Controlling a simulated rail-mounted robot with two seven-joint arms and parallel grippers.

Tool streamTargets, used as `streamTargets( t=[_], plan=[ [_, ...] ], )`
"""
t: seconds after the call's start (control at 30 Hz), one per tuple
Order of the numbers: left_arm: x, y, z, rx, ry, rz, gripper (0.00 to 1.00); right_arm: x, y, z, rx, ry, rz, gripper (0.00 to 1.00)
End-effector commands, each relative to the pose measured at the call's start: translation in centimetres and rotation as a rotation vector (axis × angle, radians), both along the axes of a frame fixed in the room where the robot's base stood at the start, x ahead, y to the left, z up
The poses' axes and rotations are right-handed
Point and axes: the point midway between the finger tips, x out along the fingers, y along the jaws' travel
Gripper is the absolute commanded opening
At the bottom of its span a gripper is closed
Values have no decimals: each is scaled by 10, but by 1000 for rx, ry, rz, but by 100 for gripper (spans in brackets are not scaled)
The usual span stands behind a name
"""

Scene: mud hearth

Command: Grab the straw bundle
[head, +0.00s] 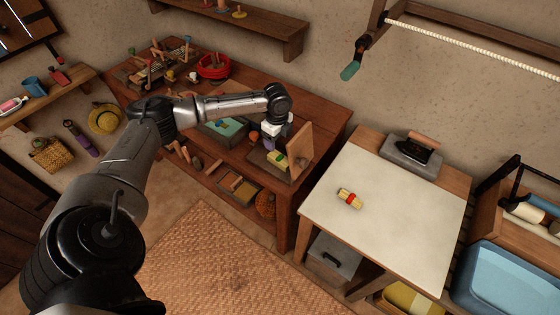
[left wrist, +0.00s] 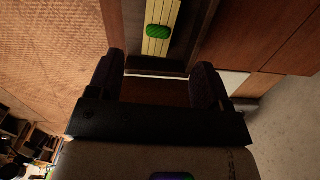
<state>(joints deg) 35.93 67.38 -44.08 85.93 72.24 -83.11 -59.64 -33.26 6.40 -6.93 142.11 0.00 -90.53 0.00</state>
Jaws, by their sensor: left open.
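A pale yellow bundle with a green band (head: 279,159) lies in an open wooden box (head: 300,171) at the right end of the brown workbench. In the left wrist view the bundle (left wrist: 164,14) shows beyond the fingertips, its far end cut off by the frame. My left gripper (head: 270,144) is above it, open and empty, with the bundle apart from the fingers. A second yellow bundle, with a red band (head: 349,198), lies on the white-topped table (head: 390,215). The frames do not show which one the task names. My right gripper is not in view.
The box's raised lid (head: 301,146) stands close right of my gripper. A teal-lined box (head: 222,128) and a red bowl (head: 213,66) stand farther left on the bench. An iron (head: 414,148) sits at the white table's back; most of that top is bare.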

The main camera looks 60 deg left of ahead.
Motion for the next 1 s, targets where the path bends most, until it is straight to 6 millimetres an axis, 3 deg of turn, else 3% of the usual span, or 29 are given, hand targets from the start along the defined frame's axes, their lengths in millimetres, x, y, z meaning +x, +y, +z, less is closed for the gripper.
streamTargets(
  t=[0.2, 0.57, 0.9, 1.0],
  plan=[
    [0, 0, -29, 0, 1, 2, 72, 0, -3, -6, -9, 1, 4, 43],
    [0, 0, -44, 1, 1, 2, 72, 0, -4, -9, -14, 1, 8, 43],
    [-1, -1, -85, 1, 1, 3, 72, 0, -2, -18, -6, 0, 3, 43],
    [-1, -1, -88, 1, 0, 2, 72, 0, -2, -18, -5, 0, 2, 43]
  ],
)
